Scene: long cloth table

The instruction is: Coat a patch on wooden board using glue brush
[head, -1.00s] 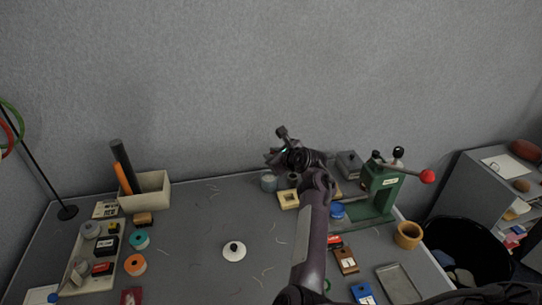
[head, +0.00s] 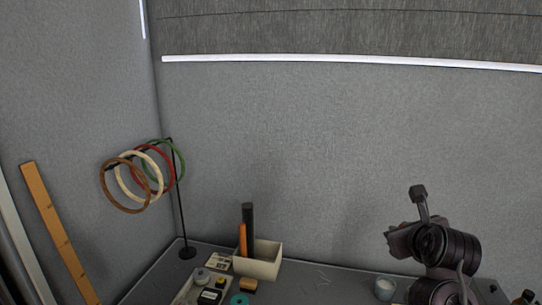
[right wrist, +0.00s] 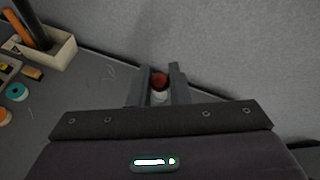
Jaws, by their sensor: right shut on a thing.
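My right gripper (head: 400,240) is raised above the back of the table at the right of the head view. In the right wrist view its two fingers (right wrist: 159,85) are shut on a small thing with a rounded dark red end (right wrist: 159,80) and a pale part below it. It may be the glue brush, but the bristles are not visible. In the head view the held thing is hidden. A pale grey cup (head: 385,288) stands on the table just left of my right arm. I cannot pick out the wooden board. My left gripper is not in view.
A cream bin (head: 258,262) holds a black and an orange roll. A black stand (head: 180,215) carries several coloured hoops. A tray of small items (head: 205,290) and a teal roll (head: 239,300) lie at the front. The table's back middle (head: 320,278) is mostly clear.

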